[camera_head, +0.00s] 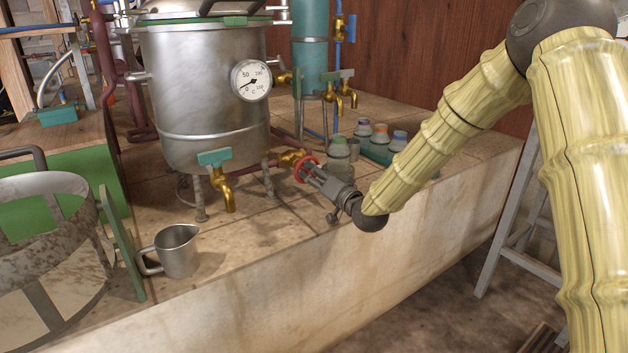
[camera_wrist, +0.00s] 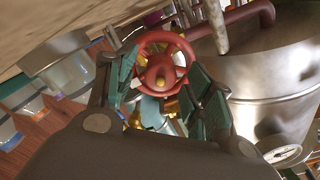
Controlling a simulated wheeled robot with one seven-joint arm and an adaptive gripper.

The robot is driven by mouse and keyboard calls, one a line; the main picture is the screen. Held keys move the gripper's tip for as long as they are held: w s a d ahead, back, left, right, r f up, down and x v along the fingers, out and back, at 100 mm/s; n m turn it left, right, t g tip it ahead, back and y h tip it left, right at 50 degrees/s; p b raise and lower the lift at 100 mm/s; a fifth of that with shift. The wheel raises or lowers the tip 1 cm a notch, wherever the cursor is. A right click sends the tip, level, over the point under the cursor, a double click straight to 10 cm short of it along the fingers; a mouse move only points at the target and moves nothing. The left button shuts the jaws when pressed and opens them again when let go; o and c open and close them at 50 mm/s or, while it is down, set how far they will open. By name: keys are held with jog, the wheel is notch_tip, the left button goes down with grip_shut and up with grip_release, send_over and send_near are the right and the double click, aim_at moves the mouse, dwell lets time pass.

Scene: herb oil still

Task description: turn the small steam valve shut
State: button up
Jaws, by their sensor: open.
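The small steam valve has a red handwheel (camera_head: 300,166) on a brass body (camera_head: 289,158) low at the right of the steel still pot. In the wrist view the red handwheel (camera_wrist: 164,52) faces me, with spokes and a brass-coloured nut at its hub. My gripper (camera_head: 314,173) is open at the wheel. In the wrist view its two dark green finger pads (camera_wrist: 163,80) stand to the left and right of the wheel. Whether the pads touch the rim or lie just in front of it, I cannot tell.
The steel pot (camera_head: 200,90) with a dial gauge (camera_head: 251,80) stands behind. A brass tap with a teal handle (camera_head: 214,157) is left of the valve. A metal jug (camera_head: 177,251) stands at the tiled ledge's front. Capped jars (camera_head: 380,140) in a green tray are close right.

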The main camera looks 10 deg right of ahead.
jog(key=shift+w+a, duration=0.15)
jog(key=shift+w, duration=0.15)
jog(key=shift+c, duration=0.2)
jog(key=c, duration=1)
jog(key=shift+r+m+p, duration=0.15)
jog(key=shift+m+p, duration=0.15)
jog(key=shift+p, duration=0.1)
